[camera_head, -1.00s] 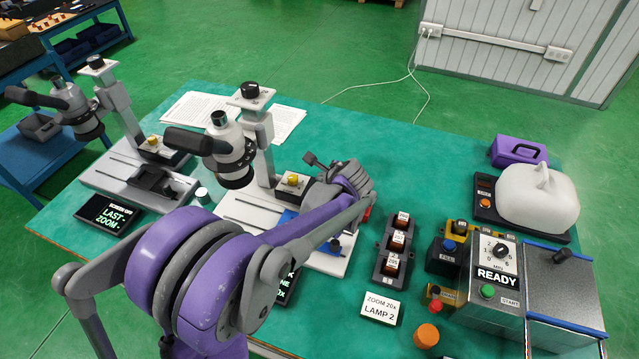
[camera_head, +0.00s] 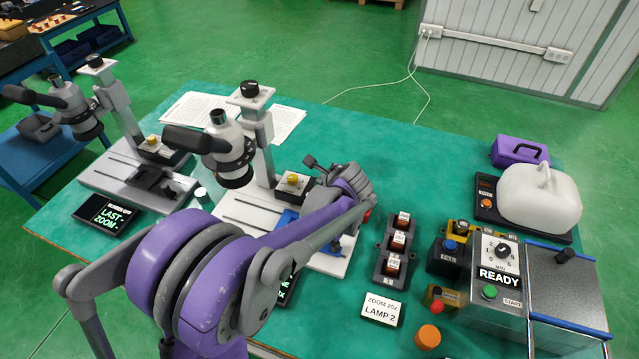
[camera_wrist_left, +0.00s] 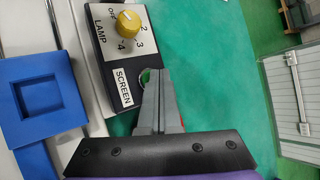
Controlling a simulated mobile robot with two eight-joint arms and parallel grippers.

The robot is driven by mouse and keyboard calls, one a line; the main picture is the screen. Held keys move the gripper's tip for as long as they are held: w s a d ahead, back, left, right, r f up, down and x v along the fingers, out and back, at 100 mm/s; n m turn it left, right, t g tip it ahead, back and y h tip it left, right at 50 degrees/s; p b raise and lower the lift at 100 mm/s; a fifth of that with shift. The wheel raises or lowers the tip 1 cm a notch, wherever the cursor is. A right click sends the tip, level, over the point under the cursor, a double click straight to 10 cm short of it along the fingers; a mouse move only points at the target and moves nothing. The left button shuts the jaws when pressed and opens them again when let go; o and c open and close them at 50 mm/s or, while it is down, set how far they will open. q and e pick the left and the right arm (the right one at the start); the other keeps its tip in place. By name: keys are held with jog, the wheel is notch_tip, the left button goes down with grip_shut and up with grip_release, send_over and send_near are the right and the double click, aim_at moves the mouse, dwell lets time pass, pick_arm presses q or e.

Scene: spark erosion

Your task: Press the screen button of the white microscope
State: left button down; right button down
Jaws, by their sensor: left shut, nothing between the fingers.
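The white microscope (camera_head: 230,211) stands mid-table, its yellow lamp knob (camera_head: 293,180) on a dark control box. In the left wrist view, that box shows the yellow knob (camera_wrist_left: 128,20), a SCREEN label (camera_wrist_left: 123,88) and a round green-rimmed button (camera_wrist_left: 145,76) beside the label. My left gripper (camera_wrist_left: 153,74) is shut and empty, its fingertips over the button and partly covering it. I cannot tell whether they touch it. In the head view, my left arm hides the button and most of the microscope's small display (camera_head: 283,291).
A similar grey microscope (camera_head: 125,182) with a screen reading LAST ZOOM stands left. Right of my arm are a lens rack (camera_head: 390,262), a "ZOOM 20x LAMP 2" card (camera_head: 380,309) and a READY machine (camera_head: 495,287). A blue fixture (camera_wrist_left: 35,95) lies on the white base.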

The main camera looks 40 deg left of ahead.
pick_arm(q)
jog(key=shift+r, duration=0.1)
pick_arm(e)
jog(key=shift+r, duration=0.1)
pick_arm(q)
jog(key=shift+r+p, duration=0.5)
jog(key=shift+r, duration=0.15)
pick_arm(e)
jog(key=shift+w+r, duration=0.15)
jog(key=shift+r, duration=0.25)
